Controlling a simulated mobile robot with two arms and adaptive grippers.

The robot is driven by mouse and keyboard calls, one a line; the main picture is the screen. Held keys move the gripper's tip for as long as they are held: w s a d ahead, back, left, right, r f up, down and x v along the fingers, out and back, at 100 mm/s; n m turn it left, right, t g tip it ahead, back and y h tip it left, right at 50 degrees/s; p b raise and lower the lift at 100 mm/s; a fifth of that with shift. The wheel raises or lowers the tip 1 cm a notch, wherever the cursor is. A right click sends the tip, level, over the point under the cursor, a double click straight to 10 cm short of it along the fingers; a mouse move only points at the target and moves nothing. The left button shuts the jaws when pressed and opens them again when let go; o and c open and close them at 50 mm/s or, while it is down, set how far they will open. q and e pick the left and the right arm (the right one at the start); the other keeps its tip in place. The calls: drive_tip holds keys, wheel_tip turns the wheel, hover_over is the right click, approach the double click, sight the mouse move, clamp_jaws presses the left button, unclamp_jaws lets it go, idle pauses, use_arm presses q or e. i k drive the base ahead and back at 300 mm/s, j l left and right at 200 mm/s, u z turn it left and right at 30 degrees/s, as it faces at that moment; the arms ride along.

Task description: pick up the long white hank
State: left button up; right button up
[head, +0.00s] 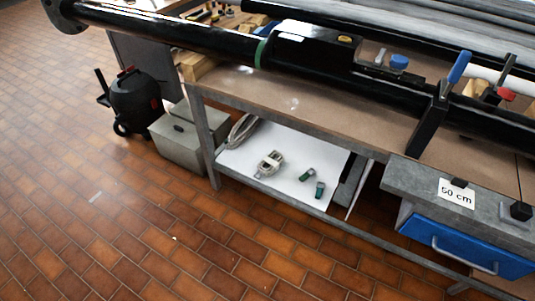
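A long, pale grey-white looped hank (241,131) lies at the left end of the lower shelf, close to the bench leg and partly in the shade under the top. The long hank's far end is hard to make out. Neither of my grippers shows in the head view.
The white lower shelf (290,145) also holds two small green-and-grey items (306,174). The wooden bench top (300,102) overhangs it, with a black mast (180,32) above. A grey box (178,138) stands left of the bench leg. The tiled floor (150,220) in front is clear.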

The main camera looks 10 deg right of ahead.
sight(273, 166)
drive_tip(key=i+l+u, duration=0.15)
drive_tip(key=i+u, duration=0.25)
drive_tip(key=i, duration=1.05)
